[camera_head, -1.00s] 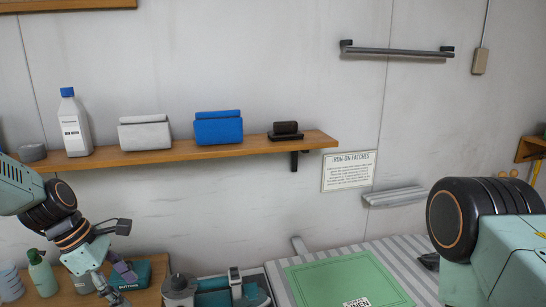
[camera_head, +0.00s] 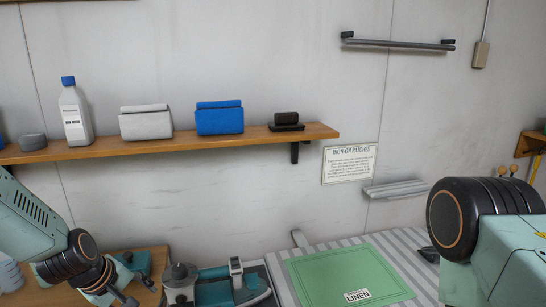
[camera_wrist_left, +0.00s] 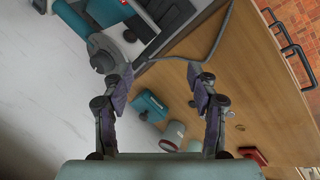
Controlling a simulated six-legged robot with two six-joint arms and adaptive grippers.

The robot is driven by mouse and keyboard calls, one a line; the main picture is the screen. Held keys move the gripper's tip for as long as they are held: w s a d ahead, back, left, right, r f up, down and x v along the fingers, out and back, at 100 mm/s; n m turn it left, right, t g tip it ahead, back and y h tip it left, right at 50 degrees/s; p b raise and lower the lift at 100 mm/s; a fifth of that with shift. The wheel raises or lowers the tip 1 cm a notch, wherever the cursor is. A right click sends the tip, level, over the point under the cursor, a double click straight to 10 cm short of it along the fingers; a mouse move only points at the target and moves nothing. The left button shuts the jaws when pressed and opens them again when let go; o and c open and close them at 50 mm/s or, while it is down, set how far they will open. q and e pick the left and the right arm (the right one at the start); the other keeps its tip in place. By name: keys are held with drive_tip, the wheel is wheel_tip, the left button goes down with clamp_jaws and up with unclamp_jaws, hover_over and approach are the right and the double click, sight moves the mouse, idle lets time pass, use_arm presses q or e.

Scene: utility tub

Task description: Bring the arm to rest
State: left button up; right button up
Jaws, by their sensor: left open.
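My left arm (camera_head: 35,215) comes in at the lower left of the head view, and its wrist (camera_head: 85,262) points down and to the right. My left gripper (camera_wrist_left: 160,80) shows in the left wrist view with its two fingers well apart and nothing between them. It is above the wooden bench top (camera_wrist_left: 230,85). In the head view its fingertips are hard to make out at the bottom edge. My right arm (camera_head: 500,245) fills the lower right of the head view; its gripper is out of the picture.
A teal box (camera_wrist_left: 150,105) and a jar (camera_wrist_left: 174,132) stand below the left gripper. A wall shelf (camera_head: 220,140) holds a white bottle (camera_head: 75,115), grey and blue bundles, and dark items.

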use_arm(q)
drive_tip(key=s+d+f+m+g+b, duration=0.1)
drive_tip(key=s+d+f+m+b, duration=0.1)
drive_tip(key=s+f+b, duration=0.5)
drive_tip(key=s+d+f+m+g+y+b, duration=0.1)
drive_tip(key=s+f+m+b, duration=0.4)
drive_tip(key=s+f, duration=1)
drive_tip(key=s+d+f+m+g+b, duration=0.2)
drive_tip(key=s+d+f+m+b, duration=0.2)
drive_tip(key=s+f+b, duration=0.5)
drive_tip(key=s+f, duration=0.3)
drive_tip(key=f, duration=0.5)
drive_tip(key=shift+g+y, duration=0.4)
use_arm(e)
wheel_tip(320, 180, down, 23)
use_arm(q)
drive_tip(key=shift+s+d, duration=0.1)
use_arm(e)
drive_tip(key=shift+d, duration=0.1)
use_arm(q)
drive_tip(key=shift+c, duration=0.2)
